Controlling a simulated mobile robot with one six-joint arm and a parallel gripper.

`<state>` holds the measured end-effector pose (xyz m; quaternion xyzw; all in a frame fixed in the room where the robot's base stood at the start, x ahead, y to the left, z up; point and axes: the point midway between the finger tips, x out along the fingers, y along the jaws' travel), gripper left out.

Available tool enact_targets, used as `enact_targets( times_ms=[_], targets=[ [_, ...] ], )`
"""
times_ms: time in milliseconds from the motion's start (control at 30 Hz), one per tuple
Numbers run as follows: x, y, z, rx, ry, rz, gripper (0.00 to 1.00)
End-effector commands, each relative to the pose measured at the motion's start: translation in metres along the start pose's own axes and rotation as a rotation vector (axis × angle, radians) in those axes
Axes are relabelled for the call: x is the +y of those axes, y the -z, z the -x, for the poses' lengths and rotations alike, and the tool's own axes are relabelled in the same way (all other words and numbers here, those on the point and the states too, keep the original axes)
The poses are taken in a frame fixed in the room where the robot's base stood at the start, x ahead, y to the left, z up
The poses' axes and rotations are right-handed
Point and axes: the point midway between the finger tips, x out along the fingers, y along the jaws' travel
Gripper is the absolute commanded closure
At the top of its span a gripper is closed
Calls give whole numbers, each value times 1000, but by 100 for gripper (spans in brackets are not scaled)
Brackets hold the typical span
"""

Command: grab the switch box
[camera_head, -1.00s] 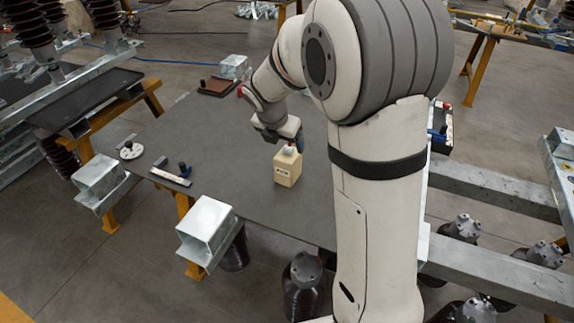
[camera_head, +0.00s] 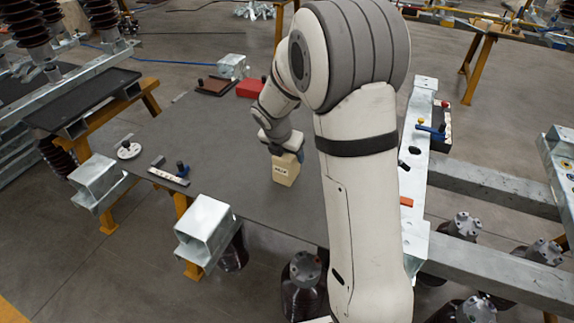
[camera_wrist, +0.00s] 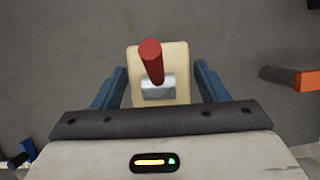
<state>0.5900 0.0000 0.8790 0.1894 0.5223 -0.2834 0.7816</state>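The switch box (camera_head: 285,174) is a small beige block with a dark label on its front, standing on the grey tabletop in the head view. In the wrist view the switch box (camera_wrist: 178,56) is seen from above, with a red lever and a pale metal piece on top. My gripper (camera_head: 281,148) is right over the box and hides its top in the head view. In the wrist view the blue fingers of my gripper (camera_wrist: 160,76) are spread on either side of the box, with gaps between. The gripper holds nothing.
A red box (camera_head: 250,88) and a brown tray (camera_head: 214,86) lie farther back. The tabletop around the switch box is clear.

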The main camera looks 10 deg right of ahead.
Motion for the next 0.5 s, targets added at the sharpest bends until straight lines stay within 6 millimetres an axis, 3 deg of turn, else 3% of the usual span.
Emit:
enact_targets(
  times_ms=[500],
  targets=[
    [0, 0, 0, 0, 0, 1, 76]
  ],
)
